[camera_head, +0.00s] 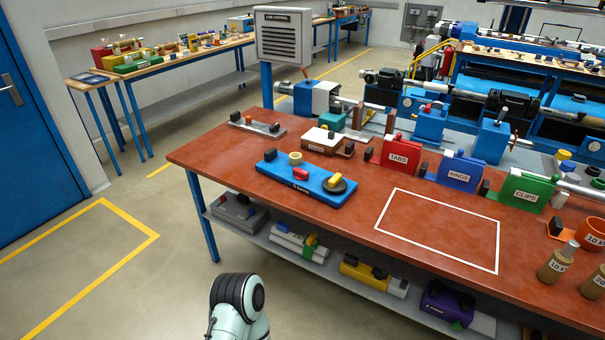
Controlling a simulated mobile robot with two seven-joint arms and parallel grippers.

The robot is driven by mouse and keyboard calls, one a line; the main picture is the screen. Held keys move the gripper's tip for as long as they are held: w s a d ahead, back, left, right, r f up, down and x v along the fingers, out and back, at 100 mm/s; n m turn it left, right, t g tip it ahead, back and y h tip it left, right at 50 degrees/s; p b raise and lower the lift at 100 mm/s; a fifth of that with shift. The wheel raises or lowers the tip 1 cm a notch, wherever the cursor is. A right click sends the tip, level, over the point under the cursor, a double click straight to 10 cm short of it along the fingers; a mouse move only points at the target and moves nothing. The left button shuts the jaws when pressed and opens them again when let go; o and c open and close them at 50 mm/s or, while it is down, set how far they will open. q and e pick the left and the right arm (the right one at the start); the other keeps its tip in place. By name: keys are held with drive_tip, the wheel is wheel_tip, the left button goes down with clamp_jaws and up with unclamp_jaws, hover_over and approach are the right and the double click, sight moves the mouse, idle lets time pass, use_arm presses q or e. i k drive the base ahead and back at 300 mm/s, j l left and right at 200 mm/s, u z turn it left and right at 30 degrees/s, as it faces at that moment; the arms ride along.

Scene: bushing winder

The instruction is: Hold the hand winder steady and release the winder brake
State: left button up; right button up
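What looks like the hand winder is a device on a blue base (280,173) on the left part of the red-brown bench top. It carries a small black block (270,155), a tan roll (295,158), a red part (300,174) and a yellow part with a dark round piece (336,183). I cannot tell for sure which part is the brake, or whether it is set. One of my pale arm links shows at the bottom, in front of the bench and apart from the winder. Neither gripper is in view.
The bench top (215,154) has a white-outlined empty area (440,232) at right. Behind stand red TABS (398,158), blue RINGS (459,176) and green CLIPS (526,195) holders. Bottles (556,266) stand at far right. A lower shelf (325,268) holds several tools. Floor at left is clear.

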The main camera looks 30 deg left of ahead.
sight(301, 175)
drive_tip(key=i+j, duration=0.15)
drive_tip(key=j, duration=0.2)
drive_tip(key=i+j, duration=0.15)
drive_tip(key=j, duration=0.25)
drive_tip(key=i+j, duration=0.1)
drive_tip(key=j, duration=0.25)
drive_tip(key=i+j, duration=0.15)
drive_tip(key=j, duration=0.2)
drive_tip(key=i+j, duration=0.15)
drive_tip(key=j, duration=0.2)
